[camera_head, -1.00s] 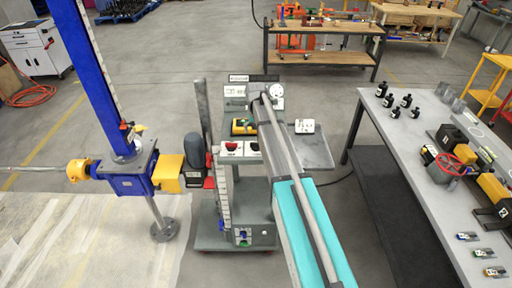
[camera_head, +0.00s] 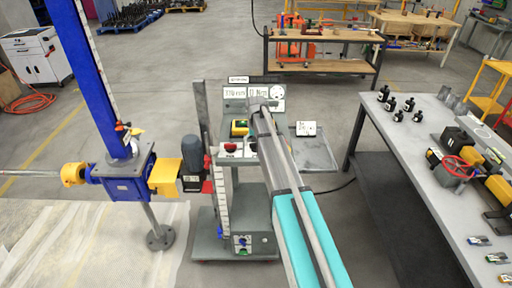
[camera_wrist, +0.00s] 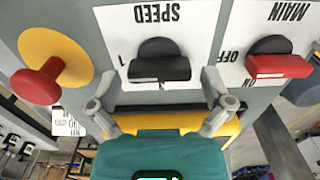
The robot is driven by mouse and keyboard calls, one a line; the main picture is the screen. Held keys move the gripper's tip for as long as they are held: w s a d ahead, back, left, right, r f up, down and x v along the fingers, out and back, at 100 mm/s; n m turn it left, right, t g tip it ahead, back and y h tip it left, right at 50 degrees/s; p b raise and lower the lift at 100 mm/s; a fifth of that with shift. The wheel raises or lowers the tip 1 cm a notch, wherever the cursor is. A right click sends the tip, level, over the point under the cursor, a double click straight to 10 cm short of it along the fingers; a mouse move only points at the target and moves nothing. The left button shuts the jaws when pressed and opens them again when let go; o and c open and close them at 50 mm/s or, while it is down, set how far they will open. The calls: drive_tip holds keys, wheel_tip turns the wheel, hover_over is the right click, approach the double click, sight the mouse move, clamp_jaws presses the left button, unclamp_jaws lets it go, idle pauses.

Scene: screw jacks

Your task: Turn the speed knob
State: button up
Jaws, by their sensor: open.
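The speed knob (camera_wrist: 157,62) is a black rotary knob on a white plate in the wrist view, which shows the panel upside down. Its label reads SPEED, with a 1 at its left. My gripper (camera_wrist: 157,92) is open, with one grey finger on each side of the knob and slightly below it in the picture. The fingers look apart from the knob; the exact depth is hard to tell. In the head view my arm covers much of the panel, so the knob and fingertips are hard to make out there.
The red MAIN switch (camera_wrist: 278,66) is right of the knob, and a red mushroom button (camera_wrist: 38,85) on a yellow disc is at the left. In the head view a blue screw jack (camera_head: 128,180) stands left of the control stand, and a grey workbench (camera_head: 425,150) is at the right.

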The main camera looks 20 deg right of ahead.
drive_tip(key=shift+c, duration=0.3)
drive_tip(key=c, duration=0.9)
drive_tip(key=shift+n, duration=0.3)
drive_tip(key=n, duration=0.8)
drive_tip(key=shift+n, duration=0.3)
drive_tip(key=n, duration=0.4)
drive_tip(key=shift+n, duration=2.4)
